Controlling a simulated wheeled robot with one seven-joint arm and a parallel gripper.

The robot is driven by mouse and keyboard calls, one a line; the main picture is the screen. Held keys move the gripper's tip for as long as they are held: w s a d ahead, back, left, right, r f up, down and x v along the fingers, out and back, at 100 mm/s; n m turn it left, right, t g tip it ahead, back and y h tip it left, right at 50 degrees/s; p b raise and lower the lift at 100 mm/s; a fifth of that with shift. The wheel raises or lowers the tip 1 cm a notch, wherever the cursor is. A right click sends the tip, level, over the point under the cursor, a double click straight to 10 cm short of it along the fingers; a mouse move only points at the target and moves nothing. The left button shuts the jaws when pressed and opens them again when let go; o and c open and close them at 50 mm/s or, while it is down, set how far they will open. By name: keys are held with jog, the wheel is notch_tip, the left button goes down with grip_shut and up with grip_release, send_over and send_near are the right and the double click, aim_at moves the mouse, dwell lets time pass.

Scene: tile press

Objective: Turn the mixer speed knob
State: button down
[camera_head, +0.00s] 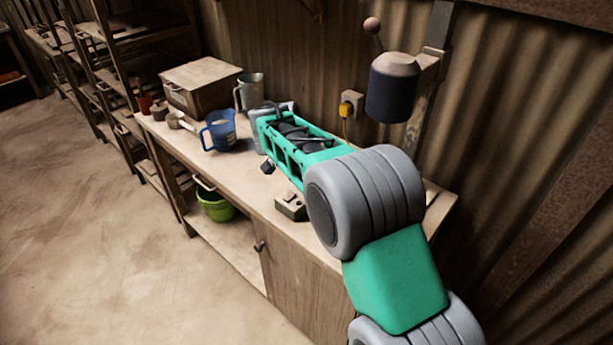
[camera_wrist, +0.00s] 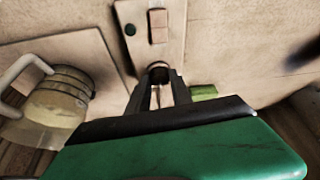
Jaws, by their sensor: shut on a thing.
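In the wrist view, my gripper (camera_wrist: 158,84) has its two dark fingers close together on the small dark round speed knob (camera_wrist: 158,70). The knob sits at the lower end of a narrow beige panel (camera_wrist: 176,42). The fingers hide part of the knob, so its pointer or setting cannot be seen. A black button (camera_wrist: 130,29) and a pinkish rectangular switch (camera_wrist: 158,26) are on the panel above it. In the head view, my green arm reaches over the bench, and I cannot make out the fingertips or the knob.
The wooden bench (camera_head: 232,180) carries a blue jug (camera_head: 219,131), a metal jug (camera_head: 250,92), a wooden box (camera_head: 202,84) and a small switch box (camera_head: 291,206). A green bucket (camera_head: 215,204) is on the lower shelf. A corrugated wall stands behind. The floor at left is clear.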

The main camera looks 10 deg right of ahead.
jog(key=c, duration=1.2)
grip_release()
jog(key=shift+o, duration=0.2)
jog(key=v, duration=0.7)
jog(key=shift+r, duration=0.4)
jog(key=shift+s, duration=0.15)
